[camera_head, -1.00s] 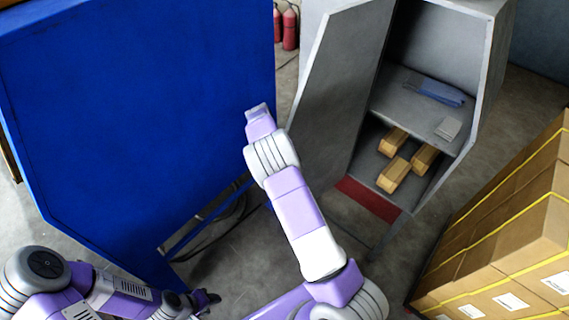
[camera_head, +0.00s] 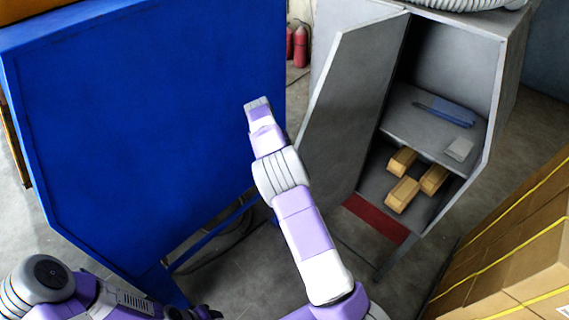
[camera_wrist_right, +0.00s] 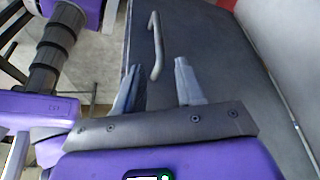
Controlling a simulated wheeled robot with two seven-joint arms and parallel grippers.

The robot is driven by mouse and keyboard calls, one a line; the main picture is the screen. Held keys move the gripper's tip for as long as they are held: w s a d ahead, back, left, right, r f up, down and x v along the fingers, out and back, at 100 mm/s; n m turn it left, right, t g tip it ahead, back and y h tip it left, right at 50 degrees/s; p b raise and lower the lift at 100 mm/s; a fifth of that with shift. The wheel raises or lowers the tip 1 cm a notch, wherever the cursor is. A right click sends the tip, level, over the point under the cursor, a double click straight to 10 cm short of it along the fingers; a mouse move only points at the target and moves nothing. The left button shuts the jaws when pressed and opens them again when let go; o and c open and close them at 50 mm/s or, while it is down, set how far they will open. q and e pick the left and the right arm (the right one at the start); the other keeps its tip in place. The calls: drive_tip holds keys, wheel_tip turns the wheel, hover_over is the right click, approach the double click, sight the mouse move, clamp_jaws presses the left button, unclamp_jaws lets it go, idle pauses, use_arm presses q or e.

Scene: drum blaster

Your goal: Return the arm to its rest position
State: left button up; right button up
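My right arm (camera_head: 302,225) reaches up the middle of the head view, in front of the blue panel and the open grey cabinet door. Its end (camera_head: 258,108) is beside the panel's right edge, and its fingers are hard to make out there. In the right wrist view my right gripper (camera_wrist_right: 157,66) has its two fingers apart, with nothing held. A grey bar handle (camera_wrist_right: 155,40) on a dark grey door shows beyond and between the fingertips. My left arm (camera_head: 45,285) is folded low at the left; its gripper (camera_head: 205,312) is small, dark and partly cut off by the bottom edge.
The blue panel (camera_head: 140,140) fills the left. The grey cabinet door (camera_head: 350,110) stands open. The cabinet holds wooden blocks (camera_head: 402,194) below and a blue item (camera_head: 445,112) on its shelf (camera_head: 410,118). Stacked cartons (camera_head: 520,250) stand at right. Fire extinguishers (camera_head: 300,46) stand behind.

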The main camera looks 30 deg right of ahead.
drive_tip(key=s+a+f+n+t+y+b, duration=0.1)
drive_tip(key=s+a+f+n+b, duration=0.3)
drive_tip(key=f, duration=0.5)
drive_tip(key=s+a+f+n+t+y+b, duration=0.1)
drive_tip(key=a+f+n+y, duration=0.15)
drive_tip(key=f+n, duration=0.5)
drive_tip(key=s+a+f+n+t+y+b, duration=0.1)
drive_tip(key=s+a+f+n+b, duration=0.3)
drive_tip(key=f, duration=0.6)
drive_tip(key=s+a+f+n+b, duration=0.1)
drive_tip(key=s+a+f+n, duration=0.2)
drive_tip(key=s, duration=0.3)
drive_tip(key=s+a+f+n+y+b, duration=0.1)
drive_tip(key=s+a+f+n+b, duration=0.1)
drive_tip(key=s, duration=0.4)
drive_tip(key=s+a+f+n+t+y+b, duration=0.1)
drive_tip(key=s+a+f+n+b, duration=0.1)
drive_tip(key=s+a+f+n, duration=0.2)
drive_tip(key=s+f+n, duration=0.1)
drive_tip(key=s, duration=0.1)
drive_tip(key=shift+s+a, duration=0.35)
drive_tip(key=shift+f+n+y, duration=0.1)
drive_tip(key=shift+n+y, duration=0.15)
